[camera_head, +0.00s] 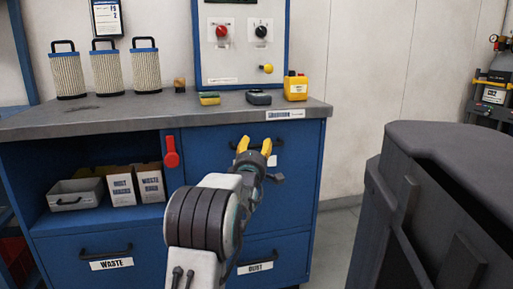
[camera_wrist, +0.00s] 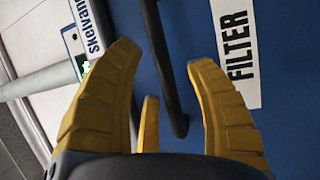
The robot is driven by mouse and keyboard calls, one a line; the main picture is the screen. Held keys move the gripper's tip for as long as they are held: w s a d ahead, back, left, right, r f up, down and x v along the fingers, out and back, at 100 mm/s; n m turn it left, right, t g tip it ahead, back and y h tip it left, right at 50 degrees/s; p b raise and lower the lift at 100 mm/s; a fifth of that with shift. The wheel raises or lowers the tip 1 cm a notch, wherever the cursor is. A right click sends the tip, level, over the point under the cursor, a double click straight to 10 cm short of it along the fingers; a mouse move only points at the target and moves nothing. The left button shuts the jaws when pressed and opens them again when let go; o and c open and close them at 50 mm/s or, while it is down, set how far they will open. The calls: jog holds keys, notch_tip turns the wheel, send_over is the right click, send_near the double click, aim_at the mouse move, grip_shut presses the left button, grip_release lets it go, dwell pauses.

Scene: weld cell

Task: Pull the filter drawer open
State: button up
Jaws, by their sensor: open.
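The filter drawer (camera_head: 298,175) is the upper right blue front of the workbench cabinet, and it looks flush with the cabinet. My gripper (camera_head: 255,145) is in front of its upper part and hides most of its handle in the head view. In the wrist view, the dark bar handle (camera_wrist: 165,75) runs between the yellow fingers of my gripper (camera_wrist: 163,54). The fingers are open, one on each side of the bar, with visible gaps. The white FILTER label (camera_wrist: 238,50) is on the blue front to the right of the handle.
The worktop (camera_head: 130,113) holds filter cartridges (camera_head: 107,70) and a yellow box (camera_head: 296,88). A red handle (camera_head: 171,152) sticks out left of the drawer. WASTE (camera_head: 105,258) and DUST (camera_head: 262,255) drawers are below. A dark bulky unit (camera_head: 440,190) stands at right, with floor between.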

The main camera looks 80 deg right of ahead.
jog(key=shift+d+r, duration=0.1)
jog(key=shift+d, duration=0.65)
jog(key=shift+c, duration=0.4)
grip_shut()
